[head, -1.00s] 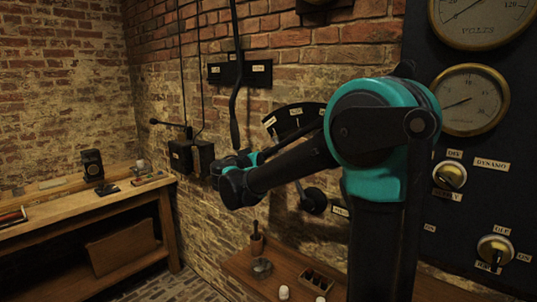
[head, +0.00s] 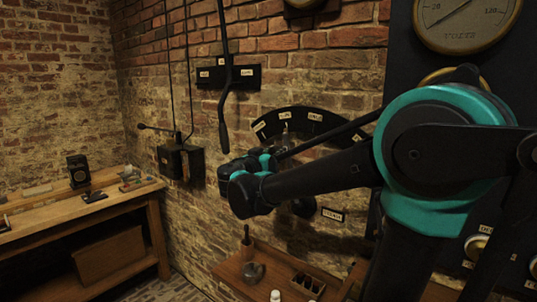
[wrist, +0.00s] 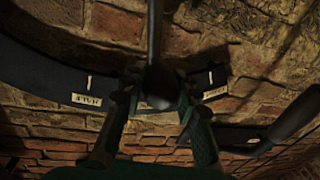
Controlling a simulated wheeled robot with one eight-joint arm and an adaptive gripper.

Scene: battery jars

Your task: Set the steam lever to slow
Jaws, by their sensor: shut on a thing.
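The steam lever's dark curved plate (head: 327,123) is on the brick wall, with several pale labels along it. In the wrist view the plate (wrist: 35,75) carries a label at left (wrist: 87,100), upside down and seemingly HALF, and one at right (wrist: 215,92) that I cannot read surely. My gripper (wrist: 158,92) is shut on the lever's dark knob (wrist: 160,82). The lever's rod (wrist: 155,35) runs up from it. The knob sits between the two labels, over a third that is mostly covered. In the head view my wrist hides the grip.
A long black handle (head: 222,105) hangs left of the plate, near my wrist. A switch box (head: 180,162) is further left. A shelf with a small rack (head: 307,284) lies below. A gauge panel (head: 398,60) stands at right. A wooden bench (head: 85,208) is at far left.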

